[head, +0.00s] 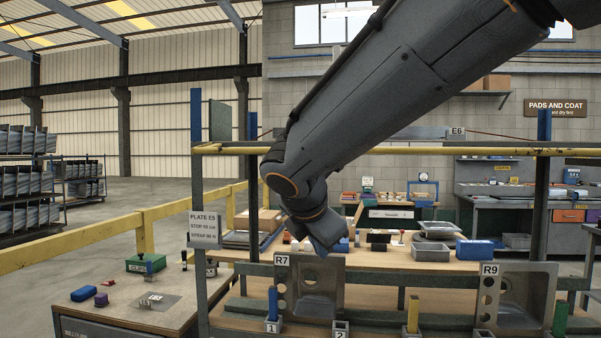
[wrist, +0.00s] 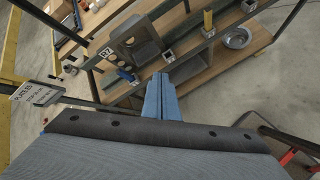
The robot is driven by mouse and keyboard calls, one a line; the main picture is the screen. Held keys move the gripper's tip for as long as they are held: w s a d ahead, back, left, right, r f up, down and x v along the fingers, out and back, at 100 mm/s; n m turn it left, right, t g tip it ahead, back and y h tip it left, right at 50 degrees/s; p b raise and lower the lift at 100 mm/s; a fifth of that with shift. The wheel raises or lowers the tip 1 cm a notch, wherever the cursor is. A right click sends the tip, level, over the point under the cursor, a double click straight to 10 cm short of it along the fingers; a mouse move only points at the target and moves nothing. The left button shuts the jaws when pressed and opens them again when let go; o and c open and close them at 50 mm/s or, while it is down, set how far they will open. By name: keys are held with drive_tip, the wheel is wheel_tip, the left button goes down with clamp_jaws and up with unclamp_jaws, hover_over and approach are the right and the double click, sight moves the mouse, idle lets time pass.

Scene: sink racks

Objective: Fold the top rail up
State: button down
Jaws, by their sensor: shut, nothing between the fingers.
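A long yellow rail (head: 400,151), which looks like the top rail, runs level across the upper part of the sink rack. It meets the left post (head: 196,170) and passes behind my arm. My gripper (head: 327,248) hangs below the rail's height, in front of the top of the sink panel marked R7 (head: 318,285). Its blue fingers are shut together and empty; they also show in the wrist view (wrist: 161,80), pointing toward the rack. I see no contact with the rail. My arm hides part of the rail, and I cannot pick it out surely in the wrist view.
A second sink panel, R9 (head: 515,290), stands at the right of the rack. A sign reading PLATE E5 (head: 206,230) hangs at the left post. A side bench (head: 150,300) holds small items, and a yellow guard rail (head: 90,247) runs behind it.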

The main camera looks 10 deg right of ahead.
drive_tip(key=w+a+r+n+t+b, duration=0.1)
drive_tip(key=a+r+n+t, duration=0.2)
drive_tip(key=r, duration=0.6)
drive_tip(key=w+a+r+n+t, duration=0.2)
drive_tip(key=r+n, duration=0.4)
drive_tip(key=r, duration=0.2)
drive_tip(key=p+x, duration=0.2)
drive_tip(key=x, duration=0.7)
drive_tip(key=shift+r+p, duration=1)
drive_tip(key=shift+r, duration=1.05)
drive_tip(key=shift+r, duration=0.1)
